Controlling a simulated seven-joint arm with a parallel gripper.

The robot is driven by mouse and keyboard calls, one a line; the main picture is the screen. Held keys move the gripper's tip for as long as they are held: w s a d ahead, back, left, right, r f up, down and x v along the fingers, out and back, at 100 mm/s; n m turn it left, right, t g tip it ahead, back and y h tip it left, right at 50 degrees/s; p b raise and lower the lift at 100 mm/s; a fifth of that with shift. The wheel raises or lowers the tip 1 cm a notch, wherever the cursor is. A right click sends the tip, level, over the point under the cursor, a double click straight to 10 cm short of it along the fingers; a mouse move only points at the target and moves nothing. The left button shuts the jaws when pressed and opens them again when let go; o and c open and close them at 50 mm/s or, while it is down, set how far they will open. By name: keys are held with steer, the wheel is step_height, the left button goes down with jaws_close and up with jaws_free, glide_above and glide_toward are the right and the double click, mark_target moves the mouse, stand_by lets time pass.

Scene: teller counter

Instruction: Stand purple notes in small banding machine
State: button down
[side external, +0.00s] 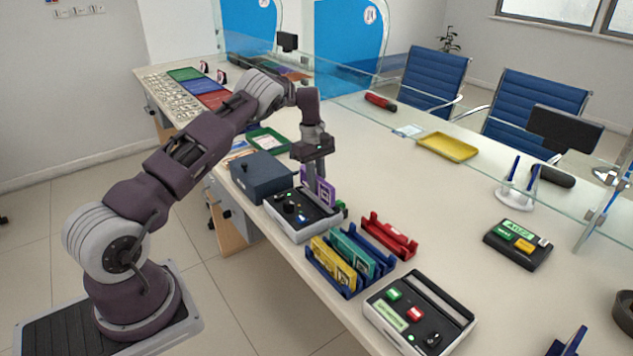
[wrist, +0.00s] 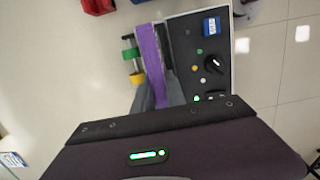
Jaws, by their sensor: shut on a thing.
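My gripper (side external: 318,180) is shut on the purple notes (side external: 326,192), which stand on edge. They are over or in the back edge of the small banding machine (side external: 291,224), a grey-white box with a black top, knob and lights. In the wrist view the purple notes (wrist: 151,55) show as a narrow upright strip between my fingers (wrist: 158,98). They run along the left side of the machine's dark panel (wrist: 188,38). I cannot tell whether their lower edge is down in the slot.
A dark blue box (side external: 262,176) stands close at the machine's left. A blue rack (side external: 335,283) with yellow and teal bundles and a red holder (side external: 389,236) are to the right. A second banding machine (side external: 446,347) is nearest the camera. The counter behind is mostly clear.

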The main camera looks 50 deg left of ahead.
steer(key=shift+f, duration=0.15)
steer(key=shift+f, duration=1)
steer(key=c, duration=1.3)
jaws_free()
steer(key=shift+r, duration=3.55)
